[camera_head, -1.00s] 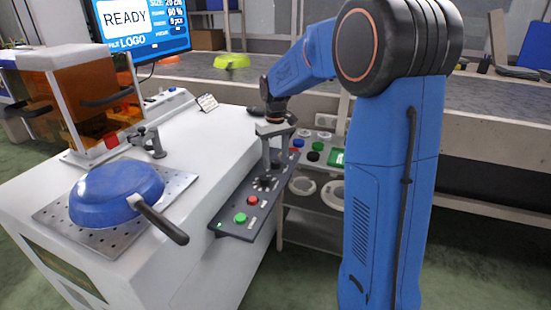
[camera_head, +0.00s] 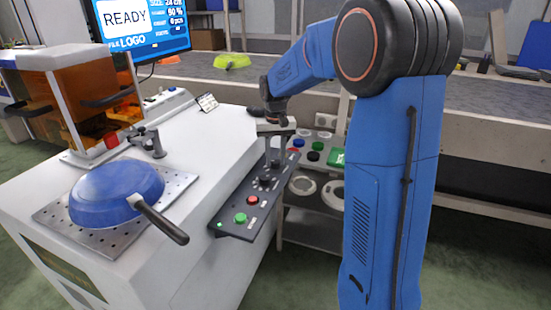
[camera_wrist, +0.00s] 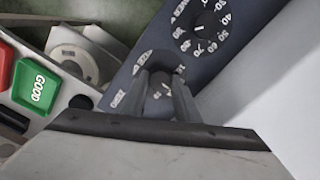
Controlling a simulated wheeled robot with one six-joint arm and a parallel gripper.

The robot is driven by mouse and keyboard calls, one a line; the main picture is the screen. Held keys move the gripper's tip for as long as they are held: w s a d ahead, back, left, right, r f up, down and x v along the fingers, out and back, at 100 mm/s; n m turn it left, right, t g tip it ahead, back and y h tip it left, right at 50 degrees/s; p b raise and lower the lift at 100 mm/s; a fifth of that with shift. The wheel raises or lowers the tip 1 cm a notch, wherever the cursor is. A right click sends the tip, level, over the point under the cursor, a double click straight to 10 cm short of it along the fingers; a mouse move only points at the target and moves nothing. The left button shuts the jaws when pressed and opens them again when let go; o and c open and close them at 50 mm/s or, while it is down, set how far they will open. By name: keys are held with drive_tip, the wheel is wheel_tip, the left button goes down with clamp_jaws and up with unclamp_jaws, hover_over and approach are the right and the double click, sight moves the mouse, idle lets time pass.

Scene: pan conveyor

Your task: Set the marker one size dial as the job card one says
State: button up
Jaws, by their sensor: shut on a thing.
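My gripper (camera_head: 274,166) points down over the sloping control panel (camera_head: 236,212) and is shut on the knob of the size dial. In the wrist view the gripper (camera_wrist: 164,92) has one finger on each side of the knob, with a white mark showing between them. The dial's lettering is partly hidden and hard to read. The screen (camera_head: 142,27) shows READY, LOGO and a size that looks like 24 cm. A small white card (camera_head: 207,102) stands on the machine top, too small to read.
Another dial (camera_wrist: 205,25) with numbers sits close beside the held one. Red (camera_head: 253,200) and green (camera_head: 240,218) buttons lie nearer on the panel. A blue pan (camera_head: 115,190) rests on the perforated plate (camera_head: 52,216).

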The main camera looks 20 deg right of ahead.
sight(276, 161)
drive_tip(key=shift+m, duration=1.8)
drive_tip(key=o, duration=1)
drive_tip(key=shift+o, duration=0.2)
wheel_tip(276, 161, up, 17)
drive_tip(key=shift+r, duration=0.2)
